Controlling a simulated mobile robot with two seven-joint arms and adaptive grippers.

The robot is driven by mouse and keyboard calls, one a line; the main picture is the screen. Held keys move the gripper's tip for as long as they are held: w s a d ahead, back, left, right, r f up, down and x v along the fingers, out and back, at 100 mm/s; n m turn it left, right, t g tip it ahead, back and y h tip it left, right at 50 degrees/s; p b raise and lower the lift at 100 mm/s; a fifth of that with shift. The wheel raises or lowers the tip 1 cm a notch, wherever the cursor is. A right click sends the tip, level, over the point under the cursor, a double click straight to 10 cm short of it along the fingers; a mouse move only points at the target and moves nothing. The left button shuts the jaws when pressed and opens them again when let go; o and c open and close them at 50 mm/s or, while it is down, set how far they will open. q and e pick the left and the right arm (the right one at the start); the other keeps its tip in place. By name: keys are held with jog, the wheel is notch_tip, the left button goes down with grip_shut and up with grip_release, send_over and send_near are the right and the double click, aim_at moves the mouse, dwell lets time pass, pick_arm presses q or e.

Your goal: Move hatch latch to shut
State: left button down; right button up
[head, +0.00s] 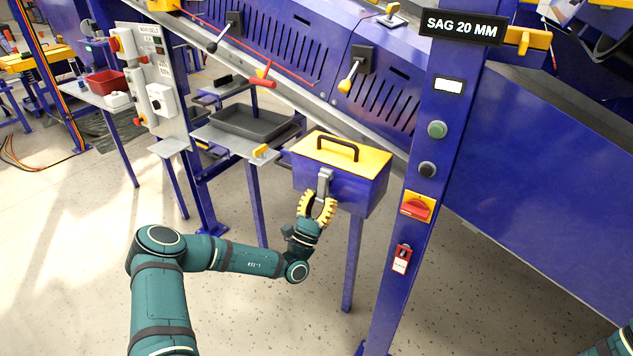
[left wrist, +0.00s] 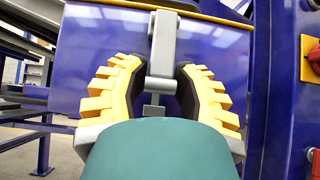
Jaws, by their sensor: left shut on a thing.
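The hatch latch (head: 324,182) is a grey metal lever on the front of a blue box (head: 368,189) with a yellow lid (head: 345,153) and a black handle. In the left wrist view the latch (left wrist: 164,45) hangs down over the blue front face from near the lid's edge. My left gripper (head: 317,208) has its yellow ribbed fingers at the latch's lower end. In the left wrist view the left gripper (left wrist: 159,95) is shut on the latch, with one finger on each side. My own wrist hides part of the lower end. My right gripper is out of view.
A blue post (head: 432,150) with buttons, a red rotary switch (head: 417,207) and a red lock tag stands close right of the box. A dark tray (head: 250,123) rests on a shelf to the left. The sloping blue conveyor runs behind. The floor in front is clear.

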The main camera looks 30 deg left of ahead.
pick_arm(q)
jog(key=shift+w+d+f+h, duration=0.15)
jog(key=shift+w+f+h, duration=0.1)
jog(key=shift+f+h, duration=0.1)
jog(key=shift+c, duration=2.4)
grip_release()
jog(key=shift+w+r, duration=0.1)
jog(key=shift+v, duration=3.5)
jog(key=v, duration=1.2)
